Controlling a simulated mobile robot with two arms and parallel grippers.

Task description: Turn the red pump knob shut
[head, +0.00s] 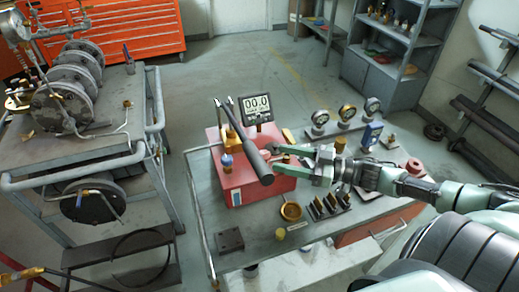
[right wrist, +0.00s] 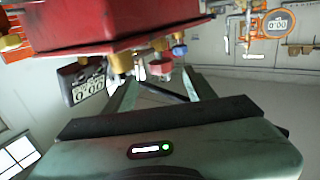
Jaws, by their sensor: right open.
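The red pump body (head: 240,182) stands on the grey cart, with a long black lever (head: 252,153) slanting across its front. My right gripper (head: 273,157) is at the pump's right side, fingers pointing left, open. In the right wrist view, a small red knob (right wrist: 160,68) shows beyond and between the two finger tips (right wrist: 161,80); contact cannot be told. The red pump body (right wrist: 110,22) fills the top of that view, with brass fittings beside the knob. In the head view the knob is mostly hidden by the gripper. My left gripper is not in view.
A digital gauge (head: 257,107) reading 00.0 stands behind the pump. Several dial gauges (head: 346,112) are at the cart's back right. A brass dish (head: 291,211) and a black rack (head: 328,205) lie below my right gripper. Another cart (head: 85,150) stands at left.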

